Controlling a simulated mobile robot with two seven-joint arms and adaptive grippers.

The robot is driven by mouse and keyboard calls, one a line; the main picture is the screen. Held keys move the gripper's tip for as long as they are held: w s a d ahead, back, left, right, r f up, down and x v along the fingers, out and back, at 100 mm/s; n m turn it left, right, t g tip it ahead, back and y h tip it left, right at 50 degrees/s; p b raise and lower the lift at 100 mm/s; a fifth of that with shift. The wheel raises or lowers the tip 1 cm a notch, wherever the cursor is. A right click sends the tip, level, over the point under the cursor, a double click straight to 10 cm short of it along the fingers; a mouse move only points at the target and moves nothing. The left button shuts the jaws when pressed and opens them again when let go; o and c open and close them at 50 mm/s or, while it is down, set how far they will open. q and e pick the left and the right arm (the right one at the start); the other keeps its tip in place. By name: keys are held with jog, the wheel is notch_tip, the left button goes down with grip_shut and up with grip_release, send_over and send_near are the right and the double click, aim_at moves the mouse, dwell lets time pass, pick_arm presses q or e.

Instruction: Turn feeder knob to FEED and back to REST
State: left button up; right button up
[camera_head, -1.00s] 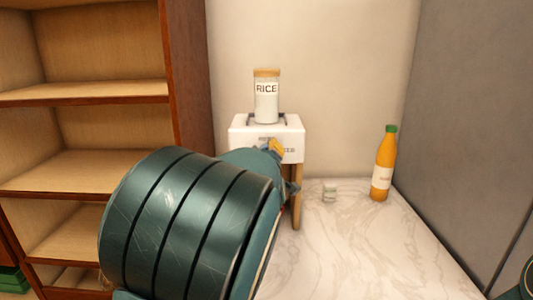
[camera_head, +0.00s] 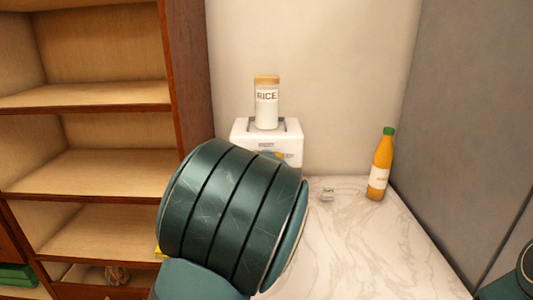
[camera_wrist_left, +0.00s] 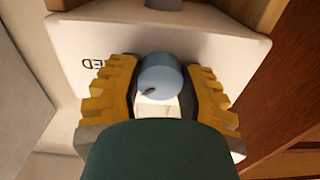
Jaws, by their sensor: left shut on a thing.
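The feeder (camera_head: 248,130) is a white box against the back wall, with a rice jar (camera_head: 266,105) standing on top. In the left wrist view its white front panel (camera_wrist_left: 90,35) shows upside down, with part of a printed word at the left. The round blue-grey feeder knob (camera_wrist_left: 160,76) has a dark mark at its lower left. My left gripper (camera_wrist_left: 161,68) is shut on the knob, with a yellow finger on each side. In the head view my arm hides the knob and most of the gripper. My right gripper is not in view.
A marble counter (camera_head: 350,240) runs to the right, mostly clear. A wooden shelf unit (camera_head: 85,100) is at the left. A grey panel (camera_head: 465,120) bounds the right side.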

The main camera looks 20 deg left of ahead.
pick_arm(q)
jog(key=m, duration=0.1)
jog(key=m+p, duration=0.1)
jog(key=m, duration=0.1)
jog(key=m+p, duration=0.1)
jog(key=shift+r+m, duration=0.25)
jog(key=shift+m, duration=0.05)
jog(key=shift+f+m+p, duration=0.1)
jog(key=shift+m+p, duration=0.8)
jog(key=shift+m, duration=0.9)
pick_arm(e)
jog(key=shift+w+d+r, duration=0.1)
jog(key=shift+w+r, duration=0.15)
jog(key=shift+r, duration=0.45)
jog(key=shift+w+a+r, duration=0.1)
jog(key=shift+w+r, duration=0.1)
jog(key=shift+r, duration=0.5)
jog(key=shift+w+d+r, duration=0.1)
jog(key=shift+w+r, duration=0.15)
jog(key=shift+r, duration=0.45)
pick_arm(q)
jog(key=o, duration=1.2)
jog(key=shift+f, duration=0.1)
jog(key=v, duration=1.2)
